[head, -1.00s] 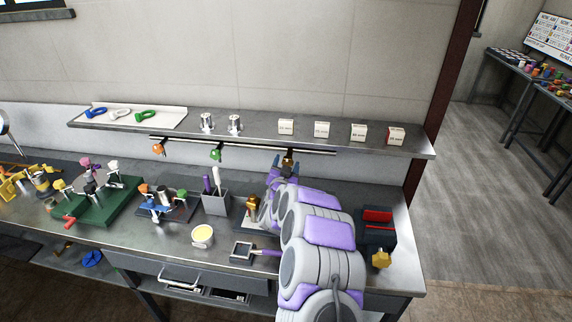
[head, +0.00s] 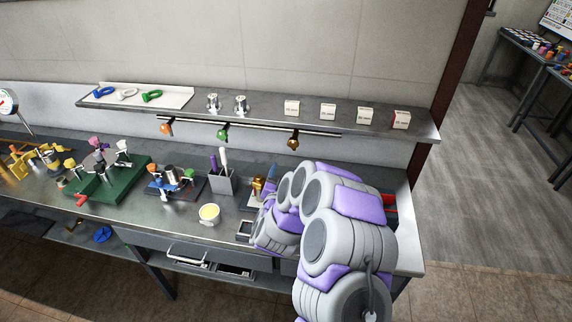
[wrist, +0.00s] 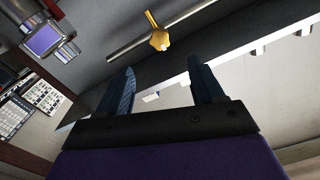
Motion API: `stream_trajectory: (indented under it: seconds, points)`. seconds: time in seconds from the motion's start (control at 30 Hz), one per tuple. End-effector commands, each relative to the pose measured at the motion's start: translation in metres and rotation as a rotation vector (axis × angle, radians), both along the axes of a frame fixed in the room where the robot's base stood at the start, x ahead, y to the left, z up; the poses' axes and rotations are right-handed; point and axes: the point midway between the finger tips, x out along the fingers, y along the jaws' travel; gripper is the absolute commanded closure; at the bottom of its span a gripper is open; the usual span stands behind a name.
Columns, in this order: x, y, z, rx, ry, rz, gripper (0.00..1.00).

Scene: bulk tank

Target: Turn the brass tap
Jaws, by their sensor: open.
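A brass tap (head: 293,142) hangs from the rail under the wall shelf, rightmost of three hanging pieces. A brass-coloured piece with a lobed head and a short stem also shows on a rail at the top of the wrist view (wrist: 159,40), beyond my fingertips. It looks like the same tap. My gripper (wrist: 163,78) is open, with two dark blue fingers apart and nothing between them. In the head view a blue fingertip (head: 271,172) shows below and left of the tap; my arm hides most of the gripper. Neither finger touches the tap.
An orange tap (head: 166,128) and a green tap (head: 222,135) hang on the same rail. The shelf (head: 260,108) above carries several small white boxes. A brass fitting (head: 257,187) stands on the bench beside my gripper. A grey pen cup (head: 222,181) and a yellow-filled tub (head: 209,214) are left.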

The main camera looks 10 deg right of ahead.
Motion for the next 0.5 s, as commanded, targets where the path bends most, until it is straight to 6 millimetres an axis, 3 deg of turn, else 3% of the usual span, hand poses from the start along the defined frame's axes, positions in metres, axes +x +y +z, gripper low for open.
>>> stream_trajectory:
  seconds: [0.2, 0.5]
  points:
    - [-0.016, 0.006, 0.0, 0.0, 0.001, 0.002, 0.33]
    - [-0.018, 0.006, 0.0, 0.0, 0.001, 0.001, 0.33]
